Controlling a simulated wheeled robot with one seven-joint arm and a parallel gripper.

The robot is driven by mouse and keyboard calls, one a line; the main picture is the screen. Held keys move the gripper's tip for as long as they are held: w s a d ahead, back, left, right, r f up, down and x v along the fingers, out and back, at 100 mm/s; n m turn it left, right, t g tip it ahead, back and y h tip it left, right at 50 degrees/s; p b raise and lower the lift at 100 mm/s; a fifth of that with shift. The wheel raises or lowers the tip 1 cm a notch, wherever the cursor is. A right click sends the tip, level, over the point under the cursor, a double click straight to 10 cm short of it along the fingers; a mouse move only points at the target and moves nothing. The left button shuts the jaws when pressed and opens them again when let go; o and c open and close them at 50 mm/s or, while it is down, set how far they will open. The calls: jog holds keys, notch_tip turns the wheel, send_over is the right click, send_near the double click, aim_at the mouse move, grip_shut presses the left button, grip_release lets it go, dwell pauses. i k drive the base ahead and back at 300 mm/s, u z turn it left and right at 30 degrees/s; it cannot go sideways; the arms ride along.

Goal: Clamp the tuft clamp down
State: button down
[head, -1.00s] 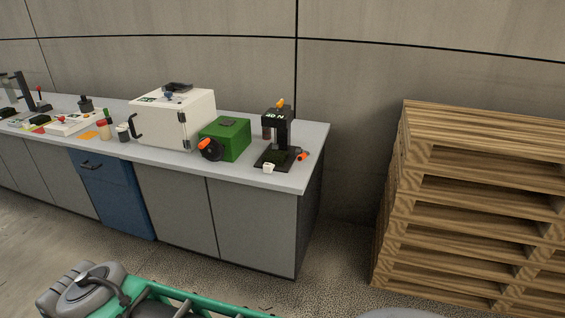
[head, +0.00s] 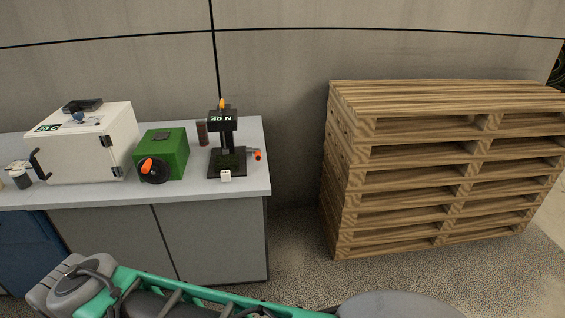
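A black press-like stand (head: 224,145) marked "40 N" stands upright near the right end of the grey bench in the head view. It has an orange piece on top and an orange-tipped lever (head: 257,155) low on its right side. It looks like the tuft clamp, but I cannot tell whether it is clamped. A small white block (head: 225,175) sits at the front of its base. My arm lies across the bottom of the view, well short of the bench. My gripper cannot be made out.
A green box (head: 172,150) with an orange-handled wheel and a white cabinet (head: 95,150) stand left of the stand on the bench (head: 245,190). A brown cylinder (head: 202,133) is behind. Stacked wooden pallets (head: 430,165) stand right, with floor between.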

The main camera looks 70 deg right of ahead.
aim_at(257, 154)
jog(key=z, duration=0.8)
jog(key=i, duration=0.7)
jog(key=z, duration=0.75)
jog(key=i, duration=0.5)
